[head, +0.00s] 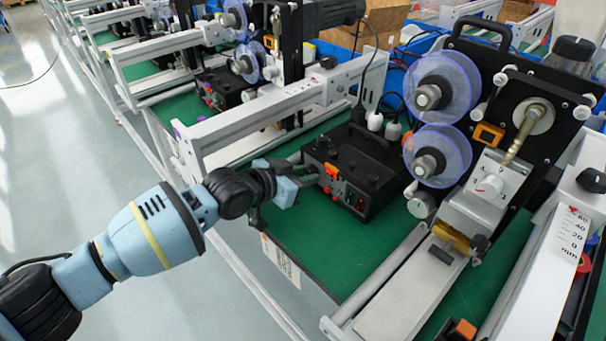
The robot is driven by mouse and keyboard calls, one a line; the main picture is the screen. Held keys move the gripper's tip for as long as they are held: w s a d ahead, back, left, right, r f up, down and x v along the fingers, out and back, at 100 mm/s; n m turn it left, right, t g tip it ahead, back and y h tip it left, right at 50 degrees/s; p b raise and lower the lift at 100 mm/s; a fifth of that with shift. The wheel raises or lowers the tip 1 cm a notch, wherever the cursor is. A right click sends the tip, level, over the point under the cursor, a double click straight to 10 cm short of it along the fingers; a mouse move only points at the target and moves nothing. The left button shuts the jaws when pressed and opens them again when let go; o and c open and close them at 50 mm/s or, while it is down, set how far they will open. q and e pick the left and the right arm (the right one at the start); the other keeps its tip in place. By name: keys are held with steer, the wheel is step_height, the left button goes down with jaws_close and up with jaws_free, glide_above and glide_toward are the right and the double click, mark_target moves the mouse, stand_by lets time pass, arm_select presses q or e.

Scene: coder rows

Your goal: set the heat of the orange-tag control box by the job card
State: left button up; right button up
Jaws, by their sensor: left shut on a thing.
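The black control box (368,150) with an orange tag (331,171) on its front stands on the green bench top. Several orange and dark parts show on its front panel, too small to read. My left gripper (311,172) reaches in from the left and is shut at the left end of that panel, on what seems to be a knob. The fingers hide the knob and its setting. A white card with print (281,261), perhaps the job card, hangs at the bench's front edge; its text is unreadable. My right gripper is out of view.
A machine with clear blue reels (440,150) stands right of the box. A white rail (285,100) runs behind my gripper. Another black box (223,88) stands farther back along the row. Green bench top (320,245) is clear in front of the box.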

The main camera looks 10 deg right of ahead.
arm_select(q)
steer(key=shift+s+r+m+t+y+p, duration=0.1)
steer(key=shift+r+m+t+y+p, duration=0.15)
steer(key=shift+m+t+p, duration=0.7)
steer(key=shift+d+f+m+y+p, duration=0.15)
steer(key=shift+m+y+p, duration=0.2)
steer(key=shift+m+p, duration=0.3)
steer(key=shift+s+f+m+t+p, duration=0.1)
steer(key=shift+f+m+t+p, duration=0.05)
steer(key=shift+m+t+p, duration=0.5)
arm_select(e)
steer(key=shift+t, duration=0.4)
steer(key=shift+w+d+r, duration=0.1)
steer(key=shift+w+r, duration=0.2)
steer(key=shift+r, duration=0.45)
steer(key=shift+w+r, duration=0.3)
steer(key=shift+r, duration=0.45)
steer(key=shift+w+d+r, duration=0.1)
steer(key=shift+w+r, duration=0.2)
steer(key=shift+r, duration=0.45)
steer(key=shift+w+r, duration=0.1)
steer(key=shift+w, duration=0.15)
arm_select(q)
steer(key=o, duration=0.7)
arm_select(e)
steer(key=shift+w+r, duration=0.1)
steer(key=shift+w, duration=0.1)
